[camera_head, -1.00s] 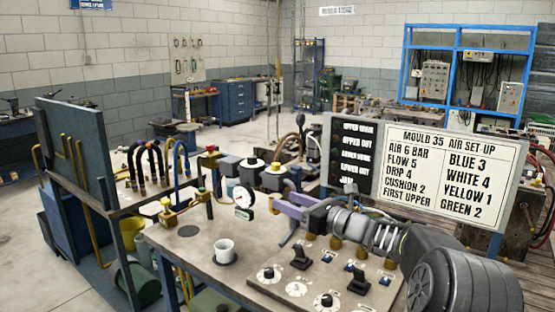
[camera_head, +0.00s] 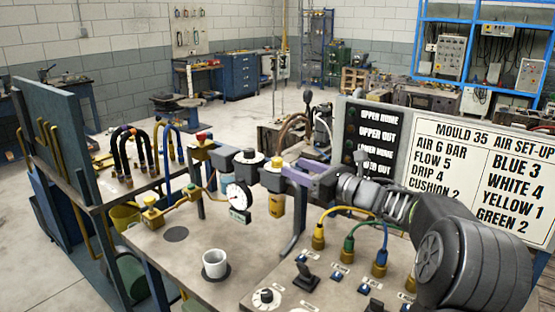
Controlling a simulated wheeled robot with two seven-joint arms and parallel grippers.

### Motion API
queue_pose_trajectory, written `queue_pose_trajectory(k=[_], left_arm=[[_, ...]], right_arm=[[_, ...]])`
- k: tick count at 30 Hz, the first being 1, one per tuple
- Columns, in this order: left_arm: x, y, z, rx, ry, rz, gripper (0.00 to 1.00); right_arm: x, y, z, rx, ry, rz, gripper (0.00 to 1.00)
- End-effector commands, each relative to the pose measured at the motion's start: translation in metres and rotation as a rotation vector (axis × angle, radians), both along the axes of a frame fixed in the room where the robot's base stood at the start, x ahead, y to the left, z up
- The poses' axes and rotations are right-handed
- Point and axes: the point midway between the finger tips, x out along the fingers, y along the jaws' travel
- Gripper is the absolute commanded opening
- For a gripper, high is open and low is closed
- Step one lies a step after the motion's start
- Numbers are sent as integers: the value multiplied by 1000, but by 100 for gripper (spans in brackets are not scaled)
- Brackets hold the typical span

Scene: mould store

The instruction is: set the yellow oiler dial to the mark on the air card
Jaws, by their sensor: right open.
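The oiler (camera_head: 273,182) is the right-hand unit in the air line on the bench, with a yellow dial (camera_head: 277,162) on top and an amber bowl (camera_head: 276,206) below. The air card (camera_head: 470,170) is a white board at right reading "DRIP 4", "FLOW 5" and "YELLOW 1"; my arm covers its lower left. My right gripper (camera_head: 294,171) has purple fingers, open, at the right side of the oiler's top. I cannot tell whether they touch the dial. The dial's setting is too small to read. My left gripper is not in view.
A round gauge (camera_head: 237,195) hangs left of the oiler. A sloped panel (camera_head: 335,283) with switches, knobs and coloured hoses lies under my right arm. Bent hoses (camera_head: 140,150) stand at left.

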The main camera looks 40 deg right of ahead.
Motion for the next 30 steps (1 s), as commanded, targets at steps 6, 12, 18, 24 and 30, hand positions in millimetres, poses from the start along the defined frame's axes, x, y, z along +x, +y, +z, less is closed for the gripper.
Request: queue_pose_trajectory(k=[6,12,18,24,30], left_arm=[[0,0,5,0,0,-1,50],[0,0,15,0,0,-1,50],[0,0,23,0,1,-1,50],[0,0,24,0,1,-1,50],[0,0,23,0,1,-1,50]], right_arm=[[13,3,1,2,1,2,50],[42,9,2,1,0,3,50],[68,13,1,0,1,0,50],[77,15,0,0,0,-1,50],[76,15,0,0,0,-1,49]])
